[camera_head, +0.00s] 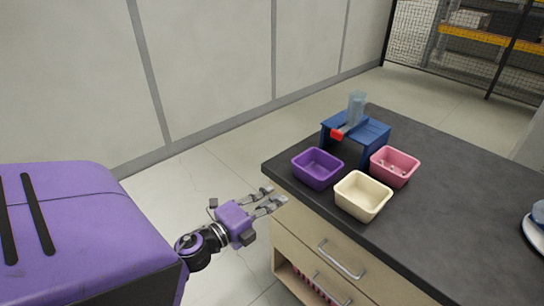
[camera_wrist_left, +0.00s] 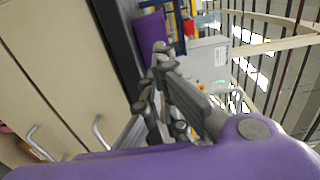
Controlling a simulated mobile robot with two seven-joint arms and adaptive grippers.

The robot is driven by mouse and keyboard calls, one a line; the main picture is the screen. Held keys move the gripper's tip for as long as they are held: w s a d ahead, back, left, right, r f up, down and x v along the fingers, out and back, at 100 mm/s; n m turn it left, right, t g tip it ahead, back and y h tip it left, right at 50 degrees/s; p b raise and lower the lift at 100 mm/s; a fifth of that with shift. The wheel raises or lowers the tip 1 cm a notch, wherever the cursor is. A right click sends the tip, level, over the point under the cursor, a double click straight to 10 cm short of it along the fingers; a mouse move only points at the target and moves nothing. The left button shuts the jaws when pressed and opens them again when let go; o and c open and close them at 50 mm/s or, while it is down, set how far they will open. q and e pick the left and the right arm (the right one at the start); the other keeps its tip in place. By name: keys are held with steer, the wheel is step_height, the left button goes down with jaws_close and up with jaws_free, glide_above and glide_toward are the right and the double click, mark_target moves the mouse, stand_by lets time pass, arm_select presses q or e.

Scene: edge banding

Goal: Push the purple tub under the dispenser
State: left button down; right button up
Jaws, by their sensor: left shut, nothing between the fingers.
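The purple tub (camera_head: 318,168) stands upright and looks empty on the dark worktop, near its left corner. The blue dispenser (camera_head: 362,135) stands behind it, with a clear cylinder on top and a red part at its front left. The tub is in front of the dispenser, a little to its left. My left gripper (camera_head: 272,198) is shut and empty, off the worktop's front left edge and apart from the tub. Its fingers also show in the left wrist view (camera_wrist_left: 160,75), with a purple piece (camera_wrist_left: 152,32), likely the tub, beyond them. My right gripper is not in view.
A pink tub (camera_head: 394,166) with small pale items stands to the right.

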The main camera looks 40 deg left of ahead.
mark_target(306, 175)
arm_select(q)
steer(key=w, duration=0.3)
steer(key=w+p, duration=0.1)
steer(key=w, duration=0.5)
steer(key=shift+w+d, duration=0.25)
steer(key=shift+d, duration=0.1)
steer(key=shift+w, duration=0.4)
steer(key=shift+w, duration=0.45)
steer(key=w, duration=0.6)
steer(key=shift+w+d+f, duration=0.1)
steer(key=shift+w+d, duration=0.15)
steer(key=shift+s, duration=0.1)
